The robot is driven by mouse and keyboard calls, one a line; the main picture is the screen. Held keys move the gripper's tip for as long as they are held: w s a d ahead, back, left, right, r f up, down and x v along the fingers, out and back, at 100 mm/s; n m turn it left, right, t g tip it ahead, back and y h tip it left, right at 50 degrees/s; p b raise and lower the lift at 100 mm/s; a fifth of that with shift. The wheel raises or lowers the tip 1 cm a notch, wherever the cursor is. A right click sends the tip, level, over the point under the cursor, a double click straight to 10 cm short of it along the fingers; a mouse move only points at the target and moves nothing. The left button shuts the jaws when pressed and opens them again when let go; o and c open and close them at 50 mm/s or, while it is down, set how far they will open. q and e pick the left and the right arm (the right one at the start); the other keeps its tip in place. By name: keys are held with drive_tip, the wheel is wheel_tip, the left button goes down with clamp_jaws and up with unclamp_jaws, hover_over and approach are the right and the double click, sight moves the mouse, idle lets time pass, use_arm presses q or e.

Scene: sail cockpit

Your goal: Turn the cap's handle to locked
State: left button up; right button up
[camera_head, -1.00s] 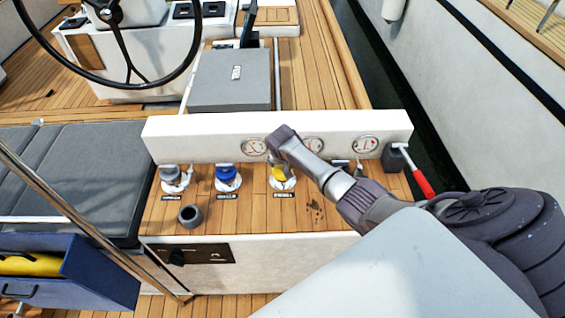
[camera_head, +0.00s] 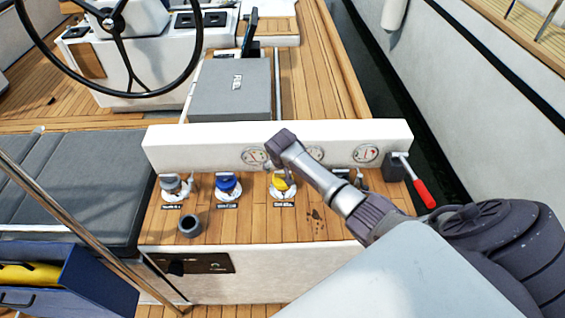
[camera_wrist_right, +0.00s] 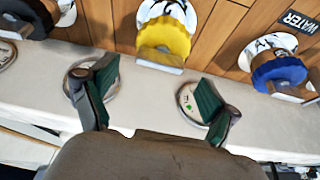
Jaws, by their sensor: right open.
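In the head view my right wrist hides the fingers. A blue cap (camera_head: 228,185) and a grey cap (camera_head: 170,184) stand to the left. My left gripper is out of view.
A white coaming (camera_head: 200,142) with round gauges (camera_head: 365,154) runs behind the caps. A dark round cup (camera_head: 190,225) stands in front of the caps. Another dark fitting (camera_wrist_right: 30,15) shows at the wrist view's left.

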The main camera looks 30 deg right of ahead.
drive_tip(key=v, duration=0.8)
drive_tip(key=shift+r, duration=0.3)
drive_tip(key=shift+s, duration=0.1)
drive_tip(key=s+a+f+n+y, duration=0.1)
drive_tip(key=s+a+f+n, duration=0.15)
drive_tip(key=s+a, duration=0.4)
drive_tip(key=s+a+f+n+y, duration=0.1)
drive_tip(key=s+a+f+n, duration=0.2)
drive_tip(key=s, duration=0.6)
drive_tip(key=s+a+r+n, duration=0.2)
drive_tip(key=s+r, duration=0.1)
drive_tip(key=s, duration=0.5)
drive_tip(key=s+a+r+n, duration=0.2)
drive_tip(key=s+a+r, duration=0.15)
drive_tip(key=s, duration=0.35)
wheel_tip(320, 180, down, 31)
drive_tip(key=s+g+b, duration=0.1)
drive_tip(key=s+b, duration=0.1)
drive_tip(key=b, duration=0.2)
drive_tip(key=s+d+f+g+b, duration=0.1)
drive_tip(key=s+d+f+b, duration=0.2)
drive_tip(key=s+f, duration=1.3)
wheel_tip(320, 180, down, 2)
drive_tip(key=shift+d+f+g+y, duration=0.1)
drive_tip(key=shift+d+g+y, duration=0.2)
drive_tip(key=shift+d, duration=0.05)
